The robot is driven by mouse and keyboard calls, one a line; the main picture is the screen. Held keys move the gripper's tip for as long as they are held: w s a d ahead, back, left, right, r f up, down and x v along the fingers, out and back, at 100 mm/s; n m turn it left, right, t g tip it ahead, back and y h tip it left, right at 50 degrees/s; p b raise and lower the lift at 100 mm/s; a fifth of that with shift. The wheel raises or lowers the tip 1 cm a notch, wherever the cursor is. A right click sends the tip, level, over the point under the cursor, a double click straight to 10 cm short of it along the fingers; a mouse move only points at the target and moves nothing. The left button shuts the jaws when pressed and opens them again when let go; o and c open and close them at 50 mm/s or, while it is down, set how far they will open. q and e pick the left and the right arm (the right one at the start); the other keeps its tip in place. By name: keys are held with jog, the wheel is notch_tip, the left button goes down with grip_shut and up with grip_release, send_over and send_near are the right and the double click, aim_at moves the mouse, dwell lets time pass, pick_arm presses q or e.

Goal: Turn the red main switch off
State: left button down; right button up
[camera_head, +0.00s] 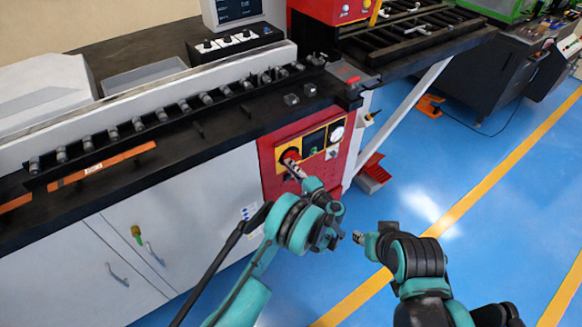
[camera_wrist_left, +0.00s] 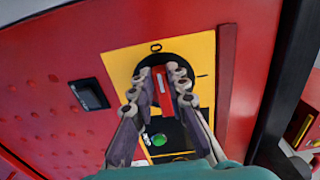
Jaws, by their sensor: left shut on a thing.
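The red main switch (camera_wrist_left: 163,90) sits on a yellow plate (camera_wrist_left: 205,48) on the machine's red front panel (camera_head: 270,152). In the left wrist view its red handle stands nearly upright, between my left gripper's fingers, with a 0 mark above it. My left gripper (camera_wrist_left: 161,85) is shut on the switch handle. In the head view the left gripper (camera_head: 291,164) reaches the switch and covers part of it. My right gripper (camera_head: 358,238) is away from the panel, over the blue floor; its fingers are too small to tell their state.
A green button (camera_wrist_left: 159,139) lies below the switch, near the left fingers. A black rocker (camera_wrist_left: 90,94) is to its left. A gauge (camera_head: 337,134) is on the panel's right. The dark worktop (camera_head: 215,125) overhangs above. Blue floor is free at right.

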pick_arm(q)
jog(key=shift+f, duration=0.1)
jog(key=c, duration=1.5)
grip_release()
jog(key=shift+d, duration=0.1)
jog(key=v, duration=0.7)
jog(key=shift+s, duration=0.2)
jog(key=shift+d, duration=0.1)
